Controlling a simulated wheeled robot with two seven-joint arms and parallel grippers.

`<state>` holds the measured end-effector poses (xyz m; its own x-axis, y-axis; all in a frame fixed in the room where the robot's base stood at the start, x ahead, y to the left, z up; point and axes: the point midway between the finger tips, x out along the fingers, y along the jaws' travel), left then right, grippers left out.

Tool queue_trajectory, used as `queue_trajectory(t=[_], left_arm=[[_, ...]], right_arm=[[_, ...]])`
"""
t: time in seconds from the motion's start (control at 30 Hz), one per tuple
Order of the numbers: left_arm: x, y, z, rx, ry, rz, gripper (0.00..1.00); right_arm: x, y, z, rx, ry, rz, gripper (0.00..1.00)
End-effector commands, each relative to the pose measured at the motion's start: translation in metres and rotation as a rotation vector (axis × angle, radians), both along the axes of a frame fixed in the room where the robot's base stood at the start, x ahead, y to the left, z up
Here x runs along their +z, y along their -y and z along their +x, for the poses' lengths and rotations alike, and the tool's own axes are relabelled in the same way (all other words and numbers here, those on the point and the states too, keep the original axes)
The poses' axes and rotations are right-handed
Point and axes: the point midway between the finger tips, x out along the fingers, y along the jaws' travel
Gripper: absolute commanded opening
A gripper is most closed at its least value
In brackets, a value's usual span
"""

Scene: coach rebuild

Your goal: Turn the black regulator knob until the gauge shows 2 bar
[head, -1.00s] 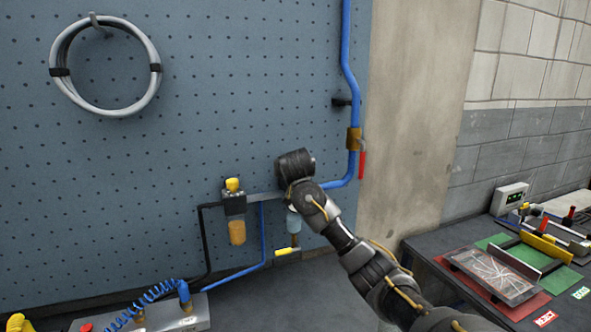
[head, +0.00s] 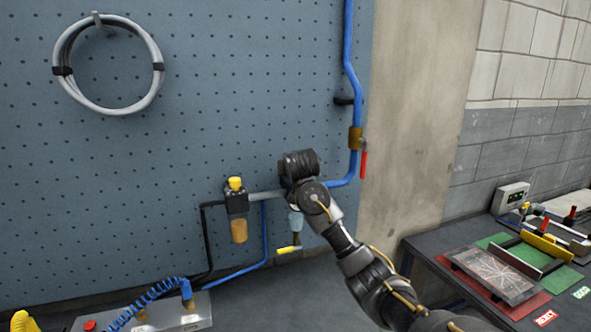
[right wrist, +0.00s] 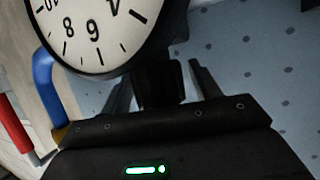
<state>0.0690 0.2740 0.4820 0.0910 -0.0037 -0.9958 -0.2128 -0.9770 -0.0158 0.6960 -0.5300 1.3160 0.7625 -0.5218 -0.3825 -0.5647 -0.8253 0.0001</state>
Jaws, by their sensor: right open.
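The gauge (right wrist: 95,30) fills the upper left of the right wrist view, with a white face, black numerals and a black rim. Only part of its dial shows, and I see no needle, so I cannot read the pressure. The black regulator knob (right wrist: 160,84) appears as a dark block below the gauge. My right gripper (right wrist: 159,76) is open, its fingers on either side of the knob; contact cannot be told. In the head view my right wrist covers the gauge and knob. My left gripper is not in view.
A filter unit with a yellow knob (head: 235,184) and amber bowl stands left of my right wrist. A blue pipe (head: 347,90) with a red valve lever (head: 364,164) rises to its right.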

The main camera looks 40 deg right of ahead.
Motion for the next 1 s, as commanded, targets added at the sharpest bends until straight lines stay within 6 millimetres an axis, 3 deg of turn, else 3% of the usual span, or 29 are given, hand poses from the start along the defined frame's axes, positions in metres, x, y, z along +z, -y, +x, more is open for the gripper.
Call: queue_trajectory(t=[0.17,0.6,1.0], left_arm=[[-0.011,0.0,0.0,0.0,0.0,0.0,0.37],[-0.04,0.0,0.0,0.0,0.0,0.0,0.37],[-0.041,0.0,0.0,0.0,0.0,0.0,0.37]], right_arm=[[0.005,-0.009,-0.013,0.001,0.004,-0.003,0.62],[0.036,-0.051,-0.073,0.002,0.004,-0.002,0.62],[0.041,-0.056,-0.082,0.0,0.001,-0.001,0.62]])
